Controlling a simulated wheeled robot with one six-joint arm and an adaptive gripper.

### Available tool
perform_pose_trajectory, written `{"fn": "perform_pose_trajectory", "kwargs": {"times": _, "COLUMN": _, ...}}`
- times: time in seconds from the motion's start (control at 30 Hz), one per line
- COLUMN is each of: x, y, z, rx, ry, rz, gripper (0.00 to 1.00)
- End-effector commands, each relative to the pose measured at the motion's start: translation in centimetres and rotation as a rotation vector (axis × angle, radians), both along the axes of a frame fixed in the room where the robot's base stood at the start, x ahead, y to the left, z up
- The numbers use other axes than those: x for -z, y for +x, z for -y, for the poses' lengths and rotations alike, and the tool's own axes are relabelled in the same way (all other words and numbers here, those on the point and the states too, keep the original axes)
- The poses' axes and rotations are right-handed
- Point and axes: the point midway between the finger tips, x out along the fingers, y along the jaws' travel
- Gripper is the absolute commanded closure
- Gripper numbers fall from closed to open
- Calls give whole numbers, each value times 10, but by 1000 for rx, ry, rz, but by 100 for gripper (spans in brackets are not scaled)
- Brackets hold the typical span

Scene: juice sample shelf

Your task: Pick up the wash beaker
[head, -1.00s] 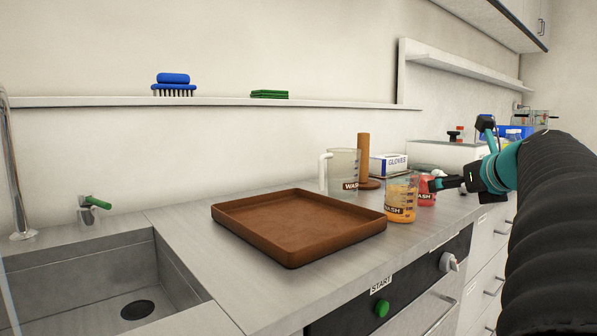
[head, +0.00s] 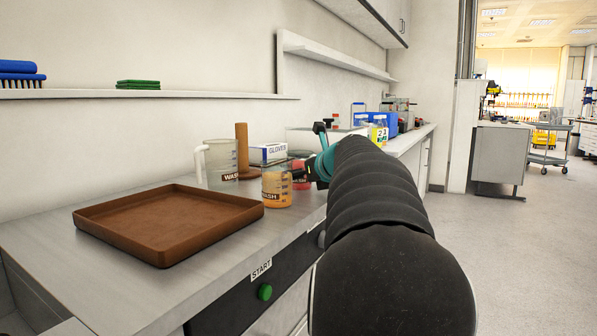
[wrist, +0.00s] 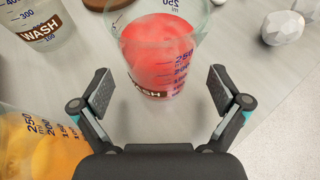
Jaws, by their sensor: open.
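Three vessels with WASH labels stand on the counter. A beaker with red contents (wrist: 160,50) is upright ahead of my gripper (wrist: 163,92) in the wrist view; it is partly hidden in the head view (head: 300,182). A beaker with orange contents (head: 277,190) stands to its left, also at the lower left of the wrist view (wrist: 35,150). A clear jug with a white handle (head: 218,163) stands farther left, and shows at the upper left of the wrist view (wrist: 30,15). My gripper is open and empty, its fingers pointing towards the red beaker, one on each side.
A brown tray (head: 170,250) lies on the counter (head: 50,240) at the left. A brown wooden stand (head: 242,150) and a GLOVES box (head: 268,152) are behind the beakers. White lumpy objects (wrist: 283,27) lie right of the red beaker. Open floor (head: 520,230) is at the right.

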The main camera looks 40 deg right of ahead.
Motion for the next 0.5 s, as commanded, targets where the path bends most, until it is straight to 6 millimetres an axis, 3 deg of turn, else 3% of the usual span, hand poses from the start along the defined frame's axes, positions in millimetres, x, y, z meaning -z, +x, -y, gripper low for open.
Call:
{"fn": "perform_pose_trajectory", "kwargs": {"times": 0.2, "x": 11, "y": 27, "z": 5, "rx": 0, "ry": 0, "rz": -1, "gripper": 1}}
{"fn": "perform_pose_trajectory", "kwargs": {"times": 0.43, "x": 12, "y": 29, "z": 6, "rx": 1, "ry": 0, "rz": 0, "gripper": 1}}
{"fn": "perform_pose_trajectory", "kwargs": {"times": 0.47, "x": 12, "y": 29, "z": 6, "rx": 1, "ry": 0, "rz": 0, "gripper": 4}}
{"fn": "perform_pose_trajectory", "kwargs": {"times": 0.5, "x": 12, "y": 29, "z": 6, "rx": 1, "ry": 0, "rz": 0, "gripper": 14}}
